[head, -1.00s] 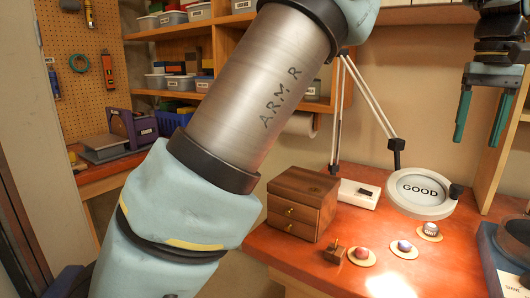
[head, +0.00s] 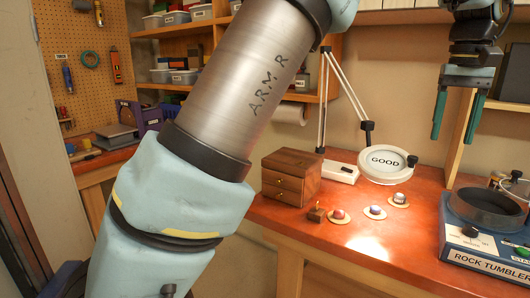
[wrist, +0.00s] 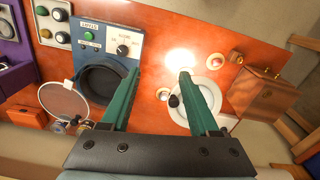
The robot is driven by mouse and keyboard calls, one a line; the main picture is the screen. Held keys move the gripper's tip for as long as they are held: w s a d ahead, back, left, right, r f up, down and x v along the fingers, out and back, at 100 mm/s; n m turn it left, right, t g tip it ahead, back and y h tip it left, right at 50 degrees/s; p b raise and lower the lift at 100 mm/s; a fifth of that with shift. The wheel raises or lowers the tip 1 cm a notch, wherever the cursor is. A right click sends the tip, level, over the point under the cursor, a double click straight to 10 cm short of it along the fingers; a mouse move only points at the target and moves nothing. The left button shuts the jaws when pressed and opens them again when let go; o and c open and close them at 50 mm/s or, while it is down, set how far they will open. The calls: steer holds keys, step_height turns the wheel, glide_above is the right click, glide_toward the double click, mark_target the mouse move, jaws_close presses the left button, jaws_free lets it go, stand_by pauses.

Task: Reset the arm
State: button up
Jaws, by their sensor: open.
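My gripper (head: 455,118) hangs at the upper right of the head view, above the orange workbench. Its two green fingers are apart with nothing between them. In the wrist view my gripper (wrist: 160,95) is also open and empty, with the bench top beyond it. My grey arm link marked "ARM R" crosses the middle of the head view and hides part of the shelves behind it.
On the bench (head: 300,225) are a wooden drawer box (head: 290,182), a magnifier lamp (head: 385,165) reading "GOOD", several small stones on round pads, and a blue rock tumbler (head: 480,250) at right. A pegboard (head: 75,60) and shelves stand behind.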

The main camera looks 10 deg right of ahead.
steer(key=w+a+f+n, duration=0.1)
steer(key=w+a+f, duration=0.2)
steer(key=w+a, duration=0.35)
steer(key=w+a+f+n, duration=0.1)
steer(key=w+a+f, duration=0.25)
steer(key=a, duration=0.55)
steer(key=w+a+f+n, duration=0.1)
steer(key=w+a+f, duration=0.25)
steer(key=a, duration=0.35)
steer(key=s+a+f, duration=0.3)
steer(key=a, duration=0.5)
steer(key=s+a+f+n+t, duration=0.1)
steer(key=a+f, duration=0.3)
steer(key=a, duration=0.5)
steer(key=s+a+f+n, duration=0.1)
steer(key=s+a+f, duration=0.3)
steer(key=a, duration=0.5)
steer(key=shift+s+a+t, duration=0.15)
steer(key=shift+s+t, duration=0.15)
